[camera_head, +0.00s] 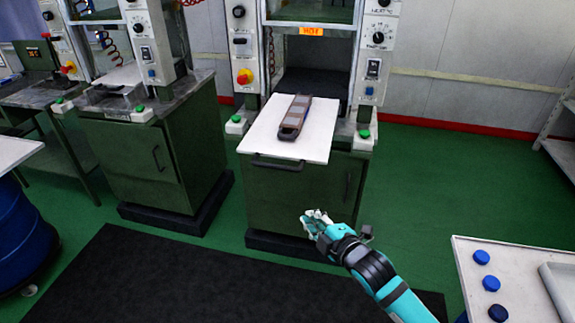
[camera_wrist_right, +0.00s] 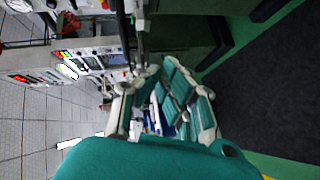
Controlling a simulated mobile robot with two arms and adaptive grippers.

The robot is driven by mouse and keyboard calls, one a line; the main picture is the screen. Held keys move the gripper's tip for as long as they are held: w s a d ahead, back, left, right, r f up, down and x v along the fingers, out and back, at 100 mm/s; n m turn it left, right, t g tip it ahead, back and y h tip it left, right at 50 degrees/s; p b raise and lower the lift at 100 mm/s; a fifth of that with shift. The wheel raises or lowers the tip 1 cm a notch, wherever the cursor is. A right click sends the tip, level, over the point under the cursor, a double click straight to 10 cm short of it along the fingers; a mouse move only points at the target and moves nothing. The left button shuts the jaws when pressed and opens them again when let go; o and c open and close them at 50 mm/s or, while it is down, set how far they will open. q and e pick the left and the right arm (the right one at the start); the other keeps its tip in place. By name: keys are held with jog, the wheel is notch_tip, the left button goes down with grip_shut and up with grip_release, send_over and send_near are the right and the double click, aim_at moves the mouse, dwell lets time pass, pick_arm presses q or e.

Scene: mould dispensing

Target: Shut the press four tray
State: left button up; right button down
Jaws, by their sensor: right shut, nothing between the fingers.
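The white press tray (camera_head: 268,138) is pulled out of the middle green press (camera_head: 300,192) and sticks out toward me. I cannot read which press number it has. A dark mould with a handle (camera_head: 295,115) lies on the tray. A dark handle (camera_head: 277,165) is at the tray's front edge. My right gripper (camera_head: 318,217) is shut and empty, in front of the press, below and right of the tray handle and apart from it. In the right wrist view its fingers (camera_wrist_right: 165,105) show with nothing between them. My left gripper is not in view.
A second green press (camera_head: 140,160) stands to the left. A white table with blue caps (camera_head: 482,257) is at the lower right, and a blue drum (camera_head: 22,235) at the lower left. A black mat (camera_head: 170,275) covers the floor before the presses. Green floor is free right of the press.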

jog(key=a+r+n+y, duration=0.1)
jog(key=a+r+n, duration=0.15)
jog(key=r, duration=0.45)
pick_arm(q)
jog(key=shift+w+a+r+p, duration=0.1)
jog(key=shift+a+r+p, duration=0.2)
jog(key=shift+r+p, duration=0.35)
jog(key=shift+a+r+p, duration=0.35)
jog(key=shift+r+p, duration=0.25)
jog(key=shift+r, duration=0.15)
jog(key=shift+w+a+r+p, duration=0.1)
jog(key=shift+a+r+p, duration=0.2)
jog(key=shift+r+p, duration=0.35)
pick_arm(e)
jog(key=w+d+x, duration=0.1)
jog(key=d+x, duration=0.1)
jog(key=x, duration=1)
jog(key=shift+w+d+r+t, duration=0.15)
jog(key=shift+w+r+t, duration=0.05)
jog(key=shift+w+t, duration=0.1)
